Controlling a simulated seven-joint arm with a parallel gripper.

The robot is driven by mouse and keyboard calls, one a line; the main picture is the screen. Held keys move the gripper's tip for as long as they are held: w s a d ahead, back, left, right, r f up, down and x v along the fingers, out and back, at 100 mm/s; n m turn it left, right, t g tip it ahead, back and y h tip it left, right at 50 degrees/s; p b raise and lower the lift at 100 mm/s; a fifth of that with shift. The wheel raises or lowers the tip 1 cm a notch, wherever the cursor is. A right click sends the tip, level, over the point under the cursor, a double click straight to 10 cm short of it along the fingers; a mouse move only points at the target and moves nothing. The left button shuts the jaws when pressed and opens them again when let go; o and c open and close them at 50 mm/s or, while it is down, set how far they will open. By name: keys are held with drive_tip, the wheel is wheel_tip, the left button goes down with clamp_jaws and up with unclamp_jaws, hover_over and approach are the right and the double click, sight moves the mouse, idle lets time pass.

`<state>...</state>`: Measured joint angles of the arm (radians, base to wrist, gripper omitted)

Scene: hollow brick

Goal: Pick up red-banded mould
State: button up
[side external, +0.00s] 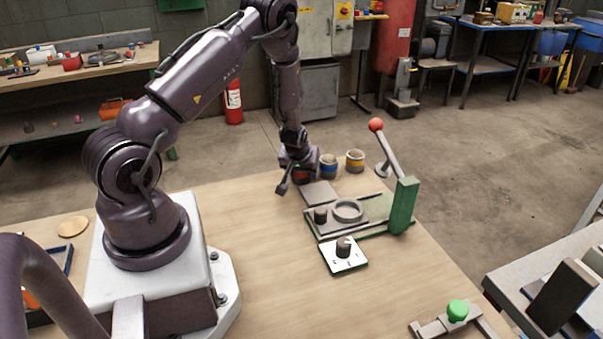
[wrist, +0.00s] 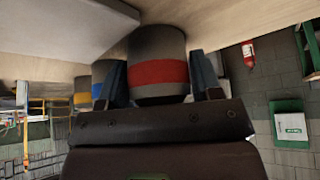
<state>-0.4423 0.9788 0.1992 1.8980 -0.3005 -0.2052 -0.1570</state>
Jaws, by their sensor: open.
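The red-banded mould (wrist: 158,72) is a dark grey cylinder with a red band. In the wrist view it stands between the two fingers of my gripper (wrist: 160,84), with a narrow gap at the right; contact on the left is unclear. My gripper is open around it. In the side external view my gripper (side external: 292,182) is low over the table's far side, and it mostly hides the red-banded mould (side external: 302,175).
A blue-banded mould (side external: 328,168) and a yellow-banded mould (side external: 355,161) stand close by at the right. A grey plate (side external: 320,193) lies in front, then a lever press with a green block (side external: 403,206) and a dial box (side external: 344,257).

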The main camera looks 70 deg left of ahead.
drive_tip(key=shift+a+f, duration=0.1)
drive_tip(key=c, duration=0.8)
